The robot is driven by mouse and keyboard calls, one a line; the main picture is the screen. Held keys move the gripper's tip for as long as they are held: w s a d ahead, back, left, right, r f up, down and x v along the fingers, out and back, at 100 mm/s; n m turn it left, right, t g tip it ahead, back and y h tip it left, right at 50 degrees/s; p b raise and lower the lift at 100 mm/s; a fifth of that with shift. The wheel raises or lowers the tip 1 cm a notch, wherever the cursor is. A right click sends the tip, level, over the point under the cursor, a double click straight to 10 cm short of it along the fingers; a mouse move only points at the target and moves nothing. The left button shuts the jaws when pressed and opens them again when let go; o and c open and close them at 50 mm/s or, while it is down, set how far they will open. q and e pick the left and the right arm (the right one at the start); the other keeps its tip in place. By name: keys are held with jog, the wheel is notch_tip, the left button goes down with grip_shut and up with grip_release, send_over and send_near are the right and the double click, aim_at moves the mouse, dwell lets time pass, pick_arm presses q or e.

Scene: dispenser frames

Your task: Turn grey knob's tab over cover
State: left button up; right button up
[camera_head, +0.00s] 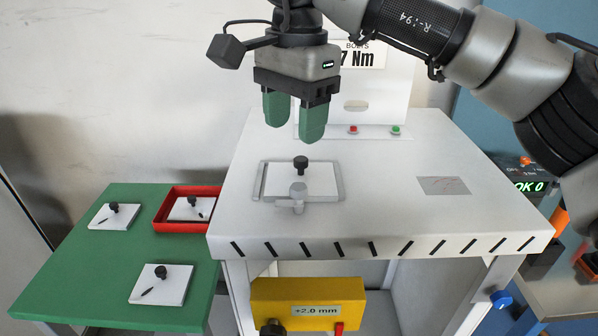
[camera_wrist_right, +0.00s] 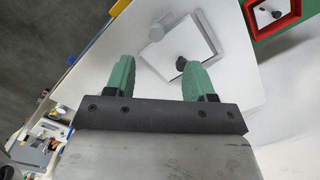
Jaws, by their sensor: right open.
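The grey knob (camera_head: 298,190) with its tab (camera_head: 290,205) sits at the front edge of a grey frame (camera_head: 259,182) on the white table. A white cover (camera_head: 318,176) with a black knob (camera_head: 301,162) lies in the frame. The tab appears to point left, toward the front side of the frame, off the cover. My right gripper (camera_head: 294,118) is open and empty above and behind the cover, fingers down. In the right wrist view, its fingers (camera_wrist_right: 160,78) are apart; the grey knob (camera_wrist_right: 157,33) and cover (camera_wrist_right: 190,45) show beyond them. My left gripper is not in view.
A green table (camera_head: 80,250) at the left holds white plates with black knobs, one in a red tray (camera_head: 160,222). A yellow box (camera_head: 262,300) hangs below the white table (camera_head: 400,200), whose right side is mostly clear.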

aim_at(298, 187)
jog(key=f, duration=0.3)
jog(key=f+p, duration=0.1)
jog(key=f, duration=0.6)
jog(key=shift+d+p, duration=0.25)
jog(key=shift+p, duration=0.1)
jog(key=shift+c, duration=0.4)
